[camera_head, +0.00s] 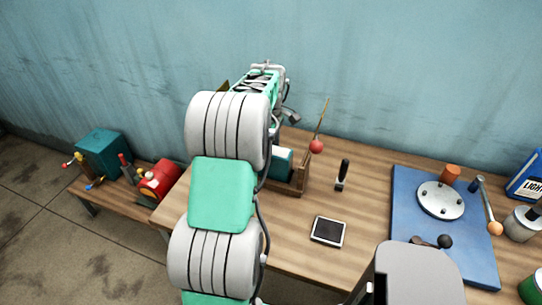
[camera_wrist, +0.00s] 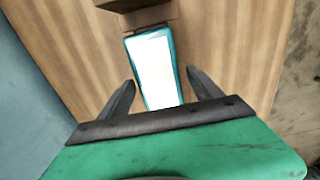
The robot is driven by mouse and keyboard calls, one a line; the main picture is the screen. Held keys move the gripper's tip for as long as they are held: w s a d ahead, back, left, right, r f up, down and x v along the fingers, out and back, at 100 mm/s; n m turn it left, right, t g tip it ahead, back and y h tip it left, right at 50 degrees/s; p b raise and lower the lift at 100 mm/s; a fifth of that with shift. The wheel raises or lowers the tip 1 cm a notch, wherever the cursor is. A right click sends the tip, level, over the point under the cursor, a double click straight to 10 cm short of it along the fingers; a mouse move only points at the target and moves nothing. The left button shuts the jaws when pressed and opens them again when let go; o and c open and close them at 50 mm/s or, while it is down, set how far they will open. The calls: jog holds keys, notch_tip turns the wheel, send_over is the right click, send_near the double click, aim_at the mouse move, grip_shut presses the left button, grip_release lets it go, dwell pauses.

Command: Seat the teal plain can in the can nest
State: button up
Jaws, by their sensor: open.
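The teal can (camera_head: 281,161) has a pale top and shows partly behind my arm in the head view. A brown wooden holder (camera_head: 302,174), which looks like the can nest, is right beside it; I cannot tell whether the can is inside or against it. In the wrist view the teal-rimmed, white-faced can (camera_wrist: 155,65) lies between and just beyond my open fingers, with gaps on both sides. My gripper (camera_wrist: 161,78) is empty. Dark brown wood (camera_wrist: 148,15) shows at the can's far end. My arm hides the gripper in the head view.
A black-handled tool (camera_head: 342,174), a dark-screened device (camera_head: 328,231) and a red ball on a rod (camera_head: 316,146) are right of the holder. A blue mat (camera_head: 415,195) bears a metal disc (camera_head: 441,200). A low bench (camera_head: 120,200) stands left.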

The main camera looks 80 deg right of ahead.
notch_tip(320, 180, up, 10)
jog(key=shift+f+b, duration=0.25)
jog(key=shift+b, duration=0.15)
